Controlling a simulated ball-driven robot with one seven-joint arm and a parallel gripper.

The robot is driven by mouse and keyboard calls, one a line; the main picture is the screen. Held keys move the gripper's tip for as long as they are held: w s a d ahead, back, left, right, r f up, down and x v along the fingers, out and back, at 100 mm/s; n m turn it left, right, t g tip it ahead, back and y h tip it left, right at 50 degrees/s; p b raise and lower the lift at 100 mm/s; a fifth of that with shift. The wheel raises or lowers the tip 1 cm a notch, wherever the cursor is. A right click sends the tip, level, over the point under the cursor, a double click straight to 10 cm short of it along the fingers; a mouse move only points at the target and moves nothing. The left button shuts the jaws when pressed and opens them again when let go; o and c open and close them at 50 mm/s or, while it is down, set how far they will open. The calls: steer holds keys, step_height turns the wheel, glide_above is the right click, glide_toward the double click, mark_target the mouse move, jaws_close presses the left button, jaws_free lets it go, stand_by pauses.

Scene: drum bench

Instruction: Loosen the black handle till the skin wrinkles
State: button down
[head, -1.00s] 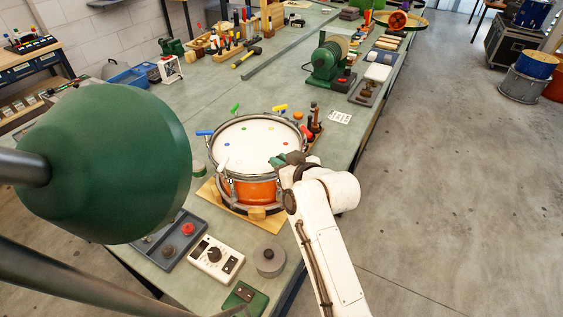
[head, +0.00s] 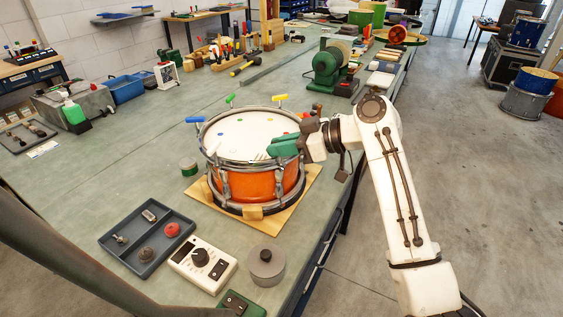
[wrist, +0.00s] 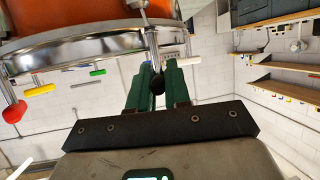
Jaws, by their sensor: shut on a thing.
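The orange drum (head: 240,182) stands on a wooden board on the bench. In the wrist view my gripper (wrist: 156,88) is shut on the black handle (wrist: 157,84), whose metal rod runs beside the chrome hoop (wrist: 85,48). In the head view my fingers hide the black handle.
Blue (head: 195,119), green (head: 230,99) and yellow (head: 280,98) handles stick out around the rim. A grey tray (head: 120,216), a white dial box (head: 202,263) and a grey round can (head: 266,266) sit in front. The bench left of the drum is mostly clear.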

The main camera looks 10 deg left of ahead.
steer(key=shift+f+n+g+b, duration=0.1)
steer(key=shift+n+g+b, duration=0.6)
steer(key=shift+g+b, duration=0.3)
steer(key=c, duration=1.2)
jaws_free()
steer(key=shift+o, duration=0.2)
steer(key=shift+d, duration=0.1)
steer(key=b+v, duration=0.1)
steer(key=v, duration=0.9)
steer(key=shift+d, duration=0.3)
